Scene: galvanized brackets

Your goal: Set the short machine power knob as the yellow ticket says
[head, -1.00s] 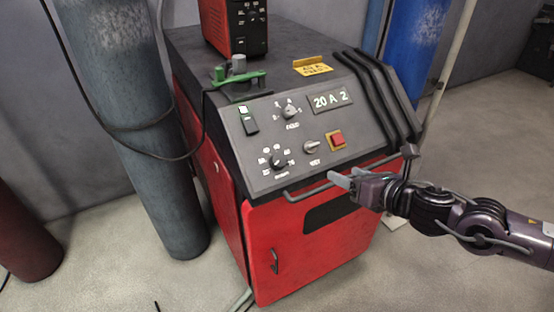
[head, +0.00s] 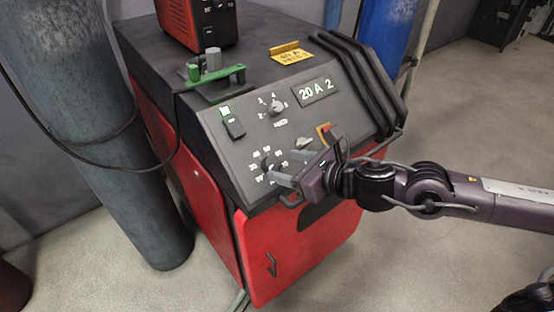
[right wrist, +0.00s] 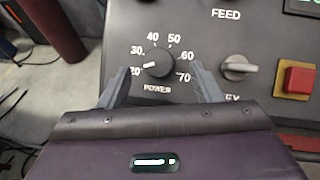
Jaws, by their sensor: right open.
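The power knob (right wrist: 157,61) is black and round, on the sloped grey panel of the red machine (head: 195,190). Its white mark points at 20 on a scale from 20 to 70; the knob also shows in the head view (head: 268,162). The yellow ticket (head: 292,56) lies on the machine's top; its first line looks like 40 A, the second is too small to read surely. The display (head: 317,90) reads 20 A 2. My right gripper (head: 300,164) is open just off the panel, its fingers either side of the knob in the right wrist view, not visibly touching it. My left gripper is out of view.
The grey feed knob (head: 276,107) sits above. A smaller grey knob (right wrist: 237,67) and a red button (right wrist: 296,80) on a yellow plate are to the right. A green clamp (head: 215,78) lies on top.

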